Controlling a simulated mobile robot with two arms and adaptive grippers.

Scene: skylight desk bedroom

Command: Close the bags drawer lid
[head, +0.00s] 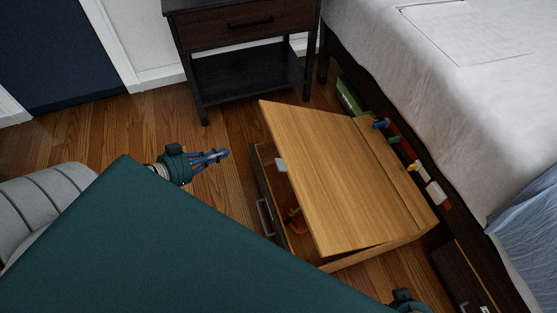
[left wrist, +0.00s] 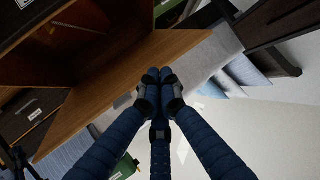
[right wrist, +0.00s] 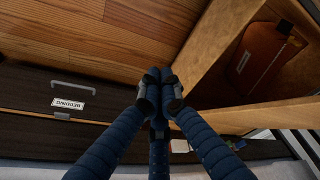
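The bags drawer is a low wooden box beside the bed, with a dark front and a metal handle (head: 266,216). Its light wood lid (head: 335,170) is partly open, tilted with its left edge raised above the box. An orange-brown bag (head: 296,221) shows in the gap; it also shows in the right wrist view (right wrist: 262,48). My left gripper (head: 222,155) is left of the lid, apart from it, with fingers together and empty. A wooden board, probably the lid, shows in the left wrist view (left wrist: 110,85). My right gripper (right wrist: 160,78) has its fingers together; in the head view it is mostly cut off.
A dark nightstand (head: 245,45) stands behind the drawer. The bed (head: 455,80) is on the right, with several small items along its base. A dark drawer labelled "BEDDING" (right wrist: 30,90) shows in the right wrist view. Wood floor (head: 225,200) is clear left of the box.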

